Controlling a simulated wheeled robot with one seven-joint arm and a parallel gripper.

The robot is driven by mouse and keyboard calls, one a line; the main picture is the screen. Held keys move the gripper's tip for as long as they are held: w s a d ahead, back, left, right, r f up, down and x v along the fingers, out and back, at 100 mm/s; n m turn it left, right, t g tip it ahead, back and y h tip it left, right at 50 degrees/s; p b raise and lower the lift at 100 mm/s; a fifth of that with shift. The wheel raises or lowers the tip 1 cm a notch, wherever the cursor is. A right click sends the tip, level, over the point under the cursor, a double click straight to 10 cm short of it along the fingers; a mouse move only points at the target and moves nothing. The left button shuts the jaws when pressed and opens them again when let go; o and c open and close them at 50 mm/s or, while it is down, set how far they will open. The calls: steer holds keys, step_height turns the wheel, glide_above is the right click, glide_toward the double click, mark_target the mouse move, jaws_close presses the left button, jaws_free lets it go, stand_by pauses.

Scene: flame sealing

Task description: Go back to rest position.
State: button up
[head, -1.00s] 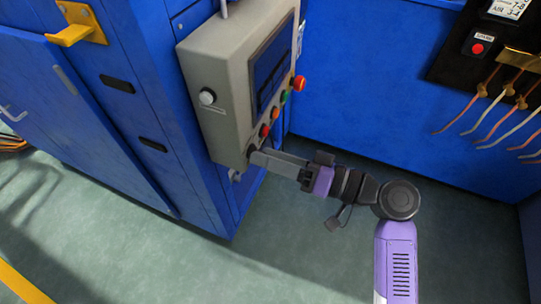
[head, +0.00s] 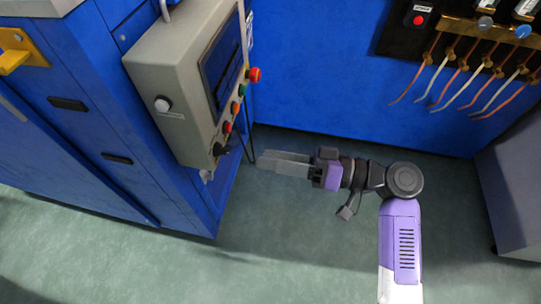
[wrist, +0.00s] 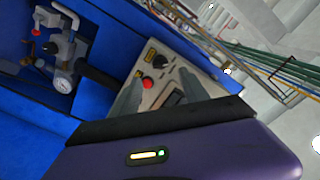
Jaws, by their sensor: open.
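My gripper (head: 262,163) is at the centre of the head view, at the end of my purple and black arm. Its grey fingers point left toward the lower part of a grey control box and hold nothing that I can see. The control box (head: 165,65) is mounted on the blue cabinet and has a dark screen, a red mushroom button (head: 254,75) and several coloured buttons. In the head view, bare floor shows around the fingers. In the wrist view, the two fingers (wrist: 157,96) stand apart with the panel and its red button (wrist: 148,84) beyond them.
The blue cabinet (head: 70,130) fills the left. A blue wall (head: 320,75) stands behind, with a dark board of hoses (head: 470,70) at upper right. A grey cabinet (head: 515,180) is at the right edge. The green floor (head: 290,235) is clear in front.

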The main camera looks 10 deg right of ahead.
steer(key=shift+w, duration=0.1)
steer(key=w+d+m+t+h, duration=0.3)
steer(key=w+m+t, duration=0.1)
steer(key=w, duration=0.1)
steer(key=s+d+f+m+t+h, duration=0.45)
steer(key=d+f+h, duration=0.25)
steer(key=d+h, duration=0.35)
steer(key=s+d+r+n+h, duration=0.1)
steer(key=s+r+n+h, duration=0.1)
steer(key=s, duration=1.2)
steer(key=s+r+n+h, duration=0.1)
steer(key=s+r+h, duration=0.15)
steer(key=s, duration=1.25)
step_height(320, 180, up, 28)
steer(key=y+p, duration=0.1)
steer(key=p, duration=2.7)
steer(key=shift+s+r+p, duration=0.2)
steer(key=shift+r+p, duration=0.05)
steer(key=shift+p, duration=0.15)
